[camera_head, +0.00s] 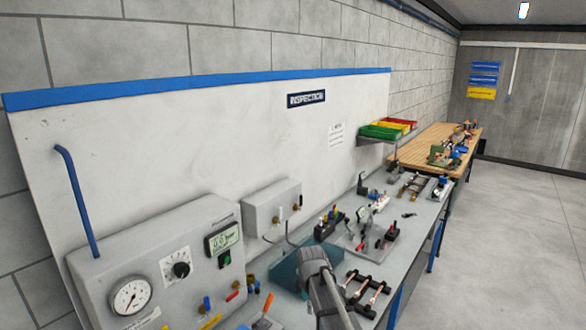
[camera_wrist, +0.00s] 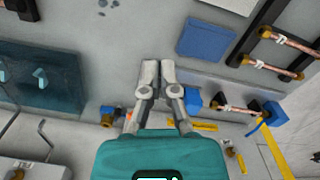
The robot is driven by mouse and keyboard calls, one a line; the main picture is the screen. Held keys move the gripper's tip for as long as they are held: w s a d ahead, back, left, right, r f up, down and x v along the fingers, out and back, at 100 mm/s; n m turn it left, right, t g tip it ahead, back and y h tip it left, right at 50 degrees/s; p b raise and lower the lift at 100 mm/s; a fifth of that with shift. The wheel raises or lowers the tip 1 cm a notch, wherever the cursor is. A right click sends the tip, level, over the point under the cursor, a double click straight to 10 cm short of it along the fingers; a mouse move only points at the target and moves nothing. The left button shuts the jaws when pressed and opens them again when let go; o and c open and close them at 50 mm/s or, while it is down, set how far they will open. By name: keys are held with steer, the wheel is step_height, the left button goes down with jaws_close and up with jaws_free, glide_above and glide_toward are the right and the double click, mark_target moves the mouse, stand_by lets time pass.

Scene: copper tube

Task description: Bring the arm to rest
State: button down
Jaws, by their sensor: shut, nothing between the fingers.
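My gripper (camera_wrist: 160,72) shows in the wrist view with its two grey fingers together and nothing between them. It hangs over the grey bench (camera_wrist: 120,40). In the head view my grey arm (camera_head: 322,283) stands at the bottom centre, over the bench and beside a rack of copper tubes (camera_head: 366,290); the fingertips are hidden there. In the wrist view copper tubes (camera_wrist: 290,40) lie on a dark rack at the upper right. Another copper tube (camera_wrist: 234,109) sits between blue holders to the right of my gripper.
A teal tray (camera_head: 287,272) lies left of my arm. A grey test panel with a gauge (camera_head: 131,295) stands at the left. Fixtures (camera_head: 372,236) crowd the bench farther back. A wooden table (camera_head: 415,150) stands beyond. The floor (camera_head: 500,240) at the right is clear.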

steer(key=s+d+f+m+b, duration=0.3)
steer(key=s+d+m, duration=0.2)
steer(key=s+m, duration=0.2)
steer(key=s+d+f+m+b, duration=0.2)
steer(key=s+d+m, duration=0.4)
steer(key=s, duration=0.3)
steer(key=shift+s+d+f+m+b, duration=0.3)
steer(key=shift+s+f+m+b, duration=0.15)
steer(key=shift+f, duration=0.3)
